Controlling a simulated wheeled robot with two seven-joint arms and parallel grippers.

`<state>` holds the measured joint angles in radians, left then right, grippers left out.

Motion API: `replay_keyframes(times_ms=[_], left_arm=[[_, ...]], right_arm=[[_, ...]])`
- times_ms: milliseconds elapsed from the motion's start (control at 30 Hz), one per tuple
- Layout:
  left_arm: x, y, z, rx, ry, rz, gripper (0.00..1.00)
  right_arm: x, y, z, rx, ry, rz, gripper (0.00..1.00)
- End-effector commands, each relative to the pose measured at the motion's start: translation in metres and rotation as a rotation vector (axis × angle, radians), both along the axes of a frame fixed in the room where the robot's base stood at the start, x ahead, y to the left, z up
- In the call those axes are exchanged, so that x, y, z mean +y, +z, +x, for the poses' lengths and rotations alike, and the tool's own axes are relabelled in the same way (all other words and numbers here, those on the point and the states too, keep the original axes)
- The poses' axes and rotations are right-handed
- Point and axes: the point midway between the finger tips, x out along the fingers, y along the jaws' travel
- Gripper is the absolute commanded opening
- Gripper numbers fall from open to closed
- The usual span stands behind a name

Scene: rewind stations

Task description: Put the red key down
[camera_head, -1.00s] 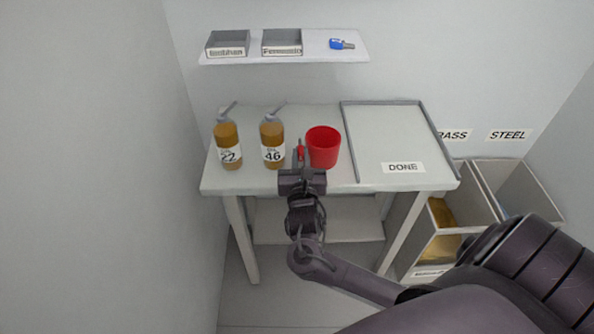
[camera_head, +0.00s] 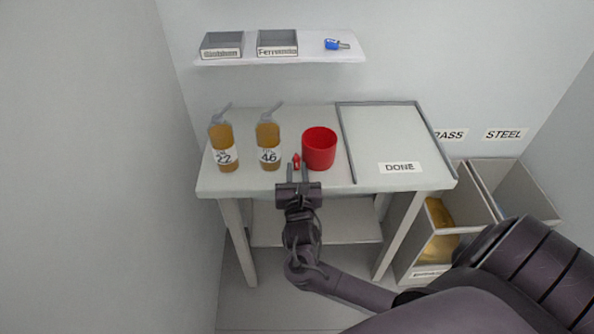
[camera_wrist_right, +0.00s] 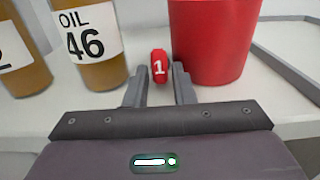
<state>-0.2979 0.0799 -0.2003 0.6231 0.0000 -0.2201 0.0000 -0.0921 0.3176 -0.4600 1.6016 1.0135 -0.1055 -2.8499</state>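The red key (camera_head: 297,161) is on the table, between the OIL 46 bottle (camera_head: 268,141) and the red cup (camera_head: 319,149). In the right wrist view the key (camera_wrist_right: 159,65) shows a red head with a white "1"; its lower part is hard to make out. My right gripper (camera_head: 297,172) is open, its two fingers spread to either side of the key with gaps visible. The fingers also show in the right wrist view (camera_wrist_right: 160,88). My left gripper is not in view.
The other oil bottle (camera_head: 223,145), marked 22, stands at the left. A grey-edged DONE area (camera_head: 385,135) fills the table's right side and is empty. A shelf (camera_head: 345,57) above holds two labelled trays and a blue key (camera_head: 335,44). Bins stand right of the table.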

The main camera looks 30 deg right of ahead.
Motion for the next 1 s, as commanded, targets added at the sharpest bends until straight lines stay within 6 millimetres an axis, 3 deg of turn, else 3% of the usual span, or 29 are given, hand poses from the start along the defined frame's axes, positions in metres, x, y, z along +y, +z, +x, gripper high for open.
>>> replay_keyframes(times_ms=[167, 700, 1000], left_arm=[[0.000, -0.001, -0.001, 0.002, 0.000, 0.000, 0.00], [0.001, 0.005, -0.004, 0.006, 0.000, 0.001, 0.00], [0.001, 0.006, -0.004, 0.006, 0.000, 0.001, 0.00]], right_arm=[[0.000, 0.003, -0.001, 0.000, 0.001, 0.000, 0.23], [0.053, 0.002, -0.087, 0.001, 0.000, 0.002, 0.23], [0.063, 0.003, -0.103, -0.001, -0.001, -0.001, 0.23]])
